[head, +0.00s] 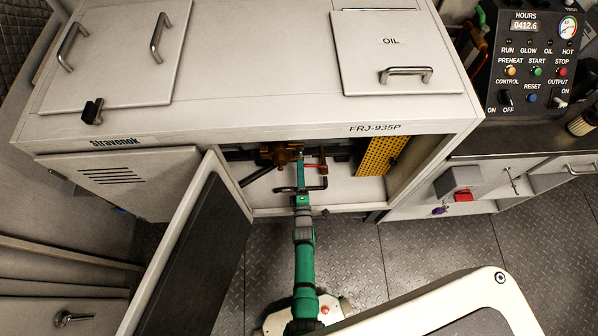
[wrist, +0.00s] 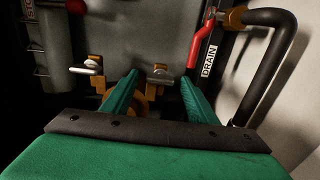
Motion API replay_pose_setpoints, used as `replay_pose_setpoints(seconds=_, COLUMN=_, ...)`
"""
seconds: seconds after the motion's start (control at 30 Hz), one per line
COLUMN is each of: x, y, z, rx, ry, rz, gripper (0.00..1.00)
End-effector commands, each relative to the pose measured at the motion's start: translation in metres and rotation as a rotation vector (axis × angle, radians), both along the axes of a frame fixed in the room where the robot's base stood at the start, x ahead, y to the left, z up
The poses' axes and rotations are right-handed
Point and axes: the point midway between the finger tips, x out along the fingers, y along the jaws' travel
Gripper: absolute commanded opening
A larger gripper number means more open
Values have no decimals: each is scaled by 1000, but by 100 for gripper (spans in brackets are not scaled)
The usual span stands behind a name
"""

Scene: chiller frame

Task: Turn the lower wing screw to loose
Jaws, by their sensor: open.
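One wing screw (wrist: 88,67) is left of my gripper. The other wing screw (wrist: 160,71) shows between the fingertips of my gripper (wrist: 160,80), with a gap to both fingers. I cannot tell from this view which is the lower one, or how far beyond the tips it lies. My gripper is open and empty. A round brass part is partly hidden behind the left finger. In the head view my gripper (head: 301,172) reaches into the open bay, by a brass body (head: 280,153).
A red handle (wrist: 200,38) and a DRAIN label (wrist: 208,60) are close beside the right finger. A thick black pipe (wrist: 268,75) curves at the right. In the head view, an open door (head: 190,240) stands left of my arm, and a yellow perforated panel (head: 380,156) is right.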

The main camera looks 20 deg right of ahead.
Motion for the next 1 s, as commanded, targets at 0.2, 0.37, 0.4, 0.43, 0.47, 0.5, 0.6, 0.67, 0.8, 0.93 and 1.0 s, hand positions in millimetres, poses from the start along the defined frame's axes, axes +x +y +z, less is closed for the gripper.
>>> replay_pose_setpoints(seconds=0.2, x=-25, y=7, z=-1, rx=1, ry=3, rz=0, gripper=53)
replay_pose_setpoints(seconds=0.37, x=-54, y=15, z=-1, rx=0, ry=3, rz=-2, gripper=53)
replay_pose_setpoints(seconds=0.4, x=-62, y=17, z=-2, rx=0, ry=4, rz=-2, gripper=53)
replay_pose_setpoints(seconds=0.43, x=-67, y=18, z=-2, rx=1, ry=4, rz=-2, gripper=53)
replay_pose_setpoints(seconds=0.47, x=-72, y=20, z=-2, rx=1, ry=3, rz=-2, gripper=53)
replay_pose_setpoints(seconds=0.5, x=-77, y=21, z=-1, rx=1, ry=3, rz=-2, gripper=53)
replay_pose_setpoints(seconds=0.6, x=-90, y=25, z=-1, rx=1, ry=2, rz=-3, gripper=53)
replay_pose_setpoints(seconds=0.67, x=-95, y=25, z=-1, rx=0, ry=1, rz=-4, gripper=53)
replay_pose_setpoints(seconds=0.8, x=-102, y=27, z=-1, rx=1, ry=2, rz=-5, gripper=53)
replay_pose_setpoints(seconds=0.93, x=-102, y=29, z=-1, rx=1, ry=1, rz=-1, gripper=53)
replay_pose_setpoints(seconds=1.0, x=-102, y=29, z=-1, rx=0, ry=1, rz=0, gripper=53)
